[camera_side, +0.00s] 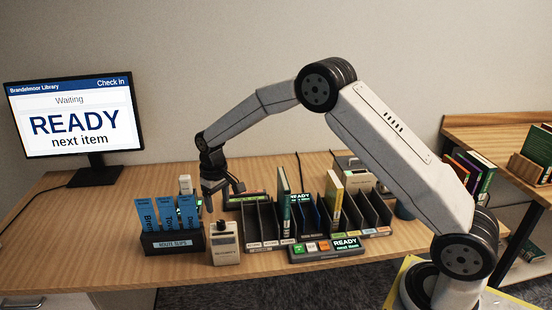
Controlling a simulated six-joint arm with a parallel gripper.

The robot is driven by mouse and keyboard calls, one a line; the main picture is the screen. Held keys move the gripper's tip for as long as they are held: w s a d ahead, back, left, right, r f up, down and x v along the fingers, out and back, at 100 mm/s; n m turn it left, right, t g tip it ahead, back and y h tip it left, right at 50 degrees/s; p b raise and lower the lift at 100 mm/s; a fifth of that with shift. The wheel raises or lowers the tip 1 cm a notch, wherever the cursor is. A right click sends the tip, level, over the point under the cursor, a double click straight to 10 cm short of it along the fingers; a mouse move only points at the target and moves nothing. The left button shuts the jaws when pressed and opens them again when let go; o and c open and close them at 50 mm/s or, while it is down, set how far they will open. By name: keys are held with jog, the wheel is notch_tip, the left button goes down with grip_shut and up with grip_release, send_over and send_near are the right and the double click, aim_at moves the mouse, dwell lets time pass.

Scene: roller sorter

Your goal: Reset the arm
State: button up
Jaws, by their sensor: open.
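My gripper (210,202) hangs pointing down at the left end of the arm, over the desk (125,265). It is open, and I see nothing between its fingers. It is just above and behind a pale handheld device (224,243), between the route-slip holder and the black slotted rack. Whether it touches anything there I cannot tell. The arm arches from its base at the lower right, up over the desk, and down to the left.
A holder (172,242) with blue slips stands left of the gripper. The black rack (268,222) holds upright books, including a green one (284,188) and a yellow one (335,197). A monitor (75,117) reads "READY next item". A panel (327,248) sits before the rack. The front-left desk is clear.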

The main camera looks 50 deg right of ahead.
jog(key=shift+s+r, duration=0.15)
jog(key=shift+r, duration=0.1)
jog(key=shift+s+r, duration=0.3)
jog(key=shift+s, duration=0.15)
jog(key=s+r+t, duration=0.2)
jog(key=s+r, duration=0.1)
jog(key=s, duration=2.2)
jog(key=shift+s+r+t, duration=0.15)
jog(key=shift+s+t, duration=0.15)
jog(key=shift+a, duration=0.1)
